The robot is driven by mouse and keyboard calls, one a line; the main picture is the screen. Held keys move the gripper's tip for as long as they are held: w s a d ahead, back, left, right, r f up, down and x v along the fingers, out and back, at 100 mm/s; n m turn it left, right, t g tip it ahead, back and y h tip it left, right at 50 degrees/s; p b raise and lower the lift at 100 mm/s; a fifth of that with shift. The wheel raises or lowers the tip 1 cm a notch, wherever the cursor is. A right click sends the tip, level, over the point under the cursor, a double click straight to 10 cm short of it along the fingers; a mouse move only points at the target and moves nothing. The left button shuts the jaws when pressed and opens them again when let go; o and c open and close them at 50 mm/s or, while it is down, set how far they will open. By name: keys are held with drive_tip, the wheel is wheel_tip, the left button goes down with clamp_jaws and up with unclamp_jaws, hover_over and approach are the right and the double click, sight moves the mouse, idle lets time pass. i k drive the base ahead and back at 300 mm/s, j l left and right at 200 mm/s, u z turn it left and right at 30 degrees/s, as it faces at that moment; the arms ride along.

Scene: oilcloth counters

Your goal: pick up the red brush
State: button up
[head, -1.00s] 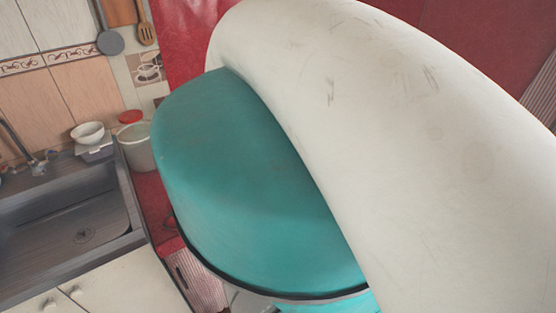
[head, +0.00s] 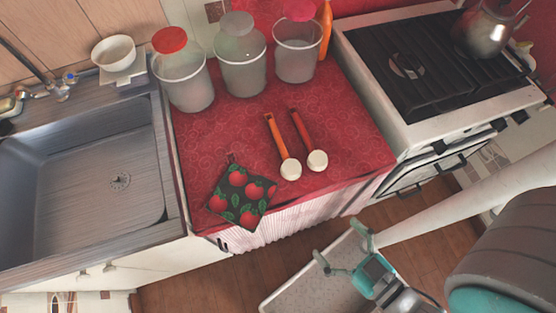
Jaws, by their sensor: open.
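The red brush (head: 302,131) lies on the red oilcloth counter (head: 345,145), its round white head toward the counter's front edge. An orange brush (head: 276,136) of the same shape lies just to its left, with a small gap between the handles. My gripper (head: 338,240) is open and empty. It is below and slightly right of the brushes in the picture, in front of the counter and apart from both.
A cherry-patterned potholder (head: 241,197) lies at the counter's front left. Several lidded containers (head: 184,81) stand along the back. A sink (head: 80,185) is on the left, and a stove (head: 420,75) with a kettle (head: 486,30) on the right. The oilcloth right of the brushes is clear.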

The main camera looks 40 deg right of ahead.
sight(317, 160)
drive_tip(key=z, duration=0.4)
drive_tip(key=j+z, duration=0.25)
drive_tip(key=j, duration=0.25)
drive_tip(key=k+j+z, duration=0.1)
drive_tip(key=j+z, duration=0.2)
drive_tip(key=j, duration=0.2)
drive_tip(key=k+j+z, duration=0.25)
drive_tip(key=j, duration=0.25)
drive_tip(key=i, duration=0.1)
